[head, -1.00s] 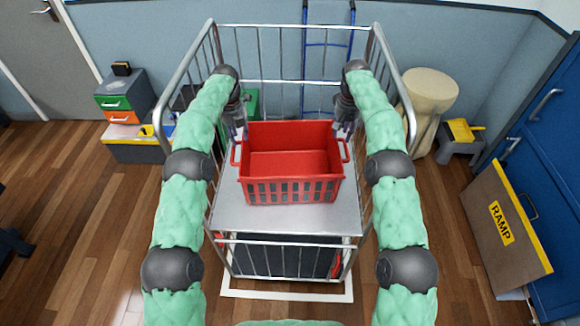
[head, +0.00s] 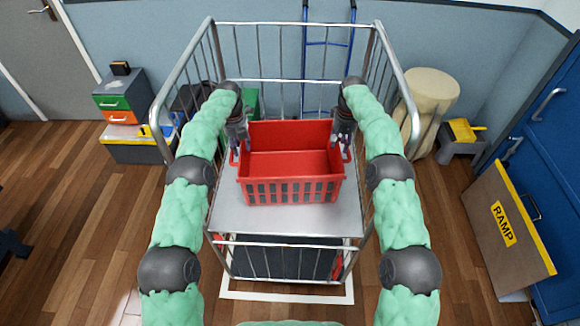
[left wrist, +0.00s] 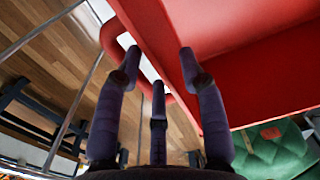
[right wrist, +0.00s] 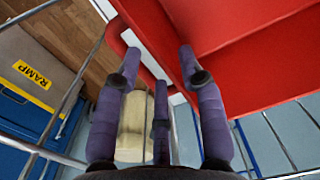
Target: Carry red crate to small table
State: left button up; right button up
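The red crate (head: 291,188) is empty and sits upright on the grey top (head: 285,219) of a wire-sided cart. My left gripper (head: 234,157) is at the crate's left handle, its fingers pointing down. In the left wrist view the fingers (left wrist: 158,75) are spread apart around the red handle and side wall (left wrist: 165,50). My right gripper (head: 345,152) is at the right handle in the same way. In the right wrist view its fingers (right wrist: 158,75) are spread apart by the crate's handle and wall (right wrist: 160,45). I cannot make out a small table in view.
Metal rails (head: 292,81) enclose the cart's back and sides. A cream stool (head: 430,100) and a grey step stool (head: 461,140) stand at the right. A ramp board (head: 508,230) leans by the blue cabinet (head: 552,165). Drawers (head: 122,103) stand at the back left.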

aim_at(338, 153)
pick_arm(q)
jog(key=shift+f, duration=2.85)
pick_arm(e)
jog(key=shift+f, duration=2.85)
pick_arm(q)
grip_shut()
pick_arm(e)
grip_shut()
pick_arm(q)
jog(key=shift+r, duration=0.1)
pick_arm(e)
jog(key=shift+r, duration=0.1)
